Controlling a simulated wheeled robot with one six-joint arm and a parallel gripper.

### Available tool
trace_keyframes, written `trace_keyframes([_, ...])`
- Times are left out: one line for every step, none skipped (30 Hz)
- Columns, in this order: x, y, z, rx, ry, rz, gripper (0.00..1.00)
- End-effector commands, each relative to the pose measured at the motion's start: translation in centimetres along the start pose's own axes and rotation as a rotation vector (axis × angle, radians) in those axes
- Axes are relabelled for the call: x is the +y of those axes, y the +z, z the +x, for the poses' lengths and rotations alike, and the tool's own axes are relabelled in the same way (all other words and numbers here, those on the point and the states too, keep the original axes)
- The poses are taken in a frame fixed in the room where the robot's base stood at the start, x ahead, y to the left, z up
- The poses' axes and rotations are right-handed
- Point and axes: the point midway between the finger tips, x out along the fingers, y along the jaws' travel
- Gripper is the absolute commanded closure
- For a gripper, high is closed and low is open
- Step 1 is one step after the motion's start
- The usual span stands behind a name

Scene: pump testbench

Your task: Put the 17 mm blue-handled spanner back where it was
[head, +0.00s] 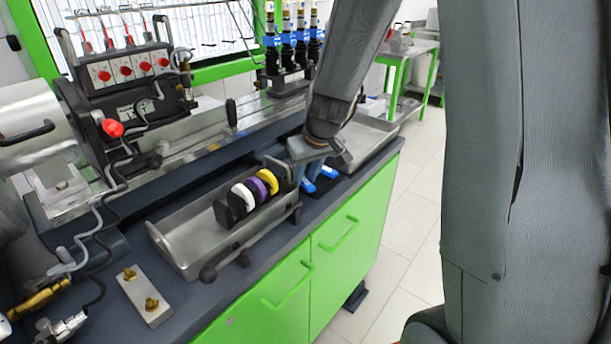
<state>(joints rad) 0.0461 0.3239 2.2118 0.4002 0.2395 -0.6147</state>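My gripper (314,168) points down over the right part of the dark bench top, just right of the grey tray with coloured rings. Its fingers are small and partly hidden, so I cannot tell whether they are open or shut, or hold anything. Two bright blue pieces show at the fingertips: a left blue piece (308,186) and a right blue piece (330,172). They may be spanner handles, but no spanner jaw or size mark is readable. A small black pad (322,189) lies under them. I cannot pick out the 17 mm spanner for certain.
The metal tray (185,240) holds black, white, purple and yellow rings (257,186). Another metal tray (375,139) lies behind my gripper. A plate with brass fittings (143,295) lies front left. The test machine (125,85) stands at the back. Green cabinet doors (345,232) face the floor.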

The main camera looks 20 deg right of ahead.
Motion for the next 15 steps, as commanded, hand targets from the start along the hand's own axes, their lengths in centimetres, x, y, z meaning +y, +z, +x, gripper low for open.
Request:
trace_keyframes([0.0, 0.0, 0.0, 0.0, 0.0, 0.0, 0.74])
trace_keyframes([0.0, 0.0, 0.0, 0.0, 0.0, 0.0, 0.74])
trace_keyframes([0.0, 0.0, 0.0, 0.0, 0.0, 0.0, 0.74])
trace_keyframes([0.0, 0.0, -0.1, 0.0, 0.0, 0.0, 0.74])
trace_keyframes([0.0, 0.0, -0.1, 0.0, 0.0, 0.0, 0.74])
trace_keyframes([0.0, 0.0, -0.1, 0.0, 0.0, 0.0, 0.74])
trace_keyframes([0.0, 0.0, -0.1, 0.0, 0.0, 0.0, 0.74])
trace_keyframes([0.0, -0.1, -0.1, 0.0, 0.0, 0.0, 0.74])
trace_keyframes([0.0, -0.1, -0.2, 0.0, 0.0, 0.0, 0.74])
trace_keyframes([0.0, -0.1, -0.4, 0.0, 0.0, 0.0, 0.74])
trace_keyframes([0.0, -0.2, -0.5, 0.0, 0.0, 0.0, 0.74])
trace_keyframes([0.0, -0.3, -0.8, 0.001, 0.0, 0.0, 0.74])
trace_keyframes([0.0, -0.4, -1.0, 0.001, 0.0, 0.0, 0.74])
trace_keyframes([0.0, -0.5, -1.2, 0.001, 0.0, 0.0, 0.74])
trace_keyframes([0.0, -0.6, -1.9, 0.005, 0.001, -0.001, 0.74])
